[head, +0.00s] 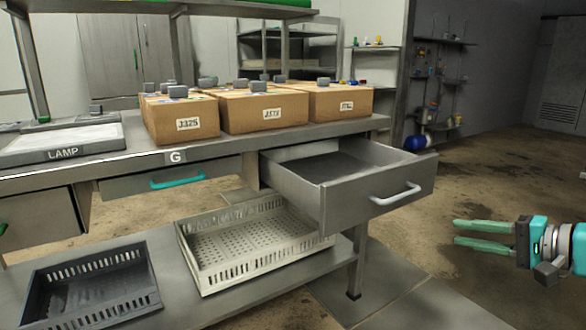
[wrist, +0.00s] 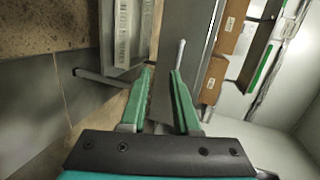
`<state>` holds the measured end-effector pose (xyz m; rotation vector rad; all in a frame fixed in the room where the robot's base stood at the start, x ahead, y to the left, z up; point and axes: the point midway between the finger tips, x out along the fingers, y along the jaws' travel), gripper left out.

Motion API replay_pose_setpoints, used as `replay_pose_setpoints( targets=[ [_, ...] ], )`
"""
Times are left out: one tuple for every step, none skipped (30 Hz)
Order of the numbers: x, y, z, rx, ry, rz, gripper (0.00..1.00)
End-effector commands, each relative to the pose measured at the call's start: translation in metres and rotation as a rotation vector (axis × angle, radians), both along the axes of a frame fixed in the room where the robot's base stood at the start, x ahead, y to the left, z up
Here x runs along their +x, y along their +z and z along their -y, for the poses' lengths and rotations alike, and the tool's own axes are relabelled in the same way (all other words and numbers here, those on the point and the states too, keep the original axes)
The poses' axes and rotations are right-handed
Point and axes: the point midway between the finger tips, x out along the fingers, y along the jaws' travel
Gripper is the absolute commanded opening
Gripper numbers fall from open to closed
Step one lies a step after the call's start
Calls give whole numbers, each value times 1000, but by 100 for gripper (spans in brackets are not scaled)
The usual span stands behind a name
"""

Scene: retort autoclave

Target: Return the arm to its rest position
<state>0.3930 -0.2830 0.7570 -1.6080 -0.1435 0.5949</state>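My gripper (head: 456,231) is at the right edge of the head view, in free air to the right of the bench, with its green fingers pointing left. The fingers are apart with nothing between them. In the wrist view the gripper (wrist: 162,70) also shows a gap between its fingertips, and the bench is beyond, turned on its side. The rest of my arm is cut off by the picture's right edge.
A grey drawer (head: 373,207) stands pulled out from the bench, left of my gripper. Cardboard boxes (head: 265,110) stand on the bench top. A white crate (head: 262,262) and a dark crate (head: 90,315) are on the lower shelf. The floor (head: 500,185) around my gripper looks clear.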

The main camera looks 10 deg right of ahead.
Motion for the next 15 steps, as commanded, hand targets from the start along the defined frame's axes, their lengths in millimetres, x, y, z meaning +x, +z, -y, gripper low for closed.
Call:
replay_pose_setpoints(
  targets=[
    [4,-1,-12,-12,27,-14,30],
    [7,-2,-20,-19,43,-25,30],
    [10,-4,-30,-30,67,-39,30],
    [12,-6,-39,-39,86,-51,30],
    [14,-8,-48,-47,105,-64,30],
    [17,-11,-61,-60,135,-82,30],
    [19,-14,-72,-70,159,-98,30],
    [20,-17,-83,-82,184,-114,30],
    [21,-21,-100,-101,222,-138,30],
    [22,-25,-113,-118,251,-157,30],
    [22,-28,-128,-139,285,-178,30],
    [20,-34,-149,-169,332,-210,30],
    [18,-40,-165,-194,372,-235,30],
    [15,-46,-182,-221,413,-264,30],
    [8,-56,-205,-258,471,-303,30]
  ],
)
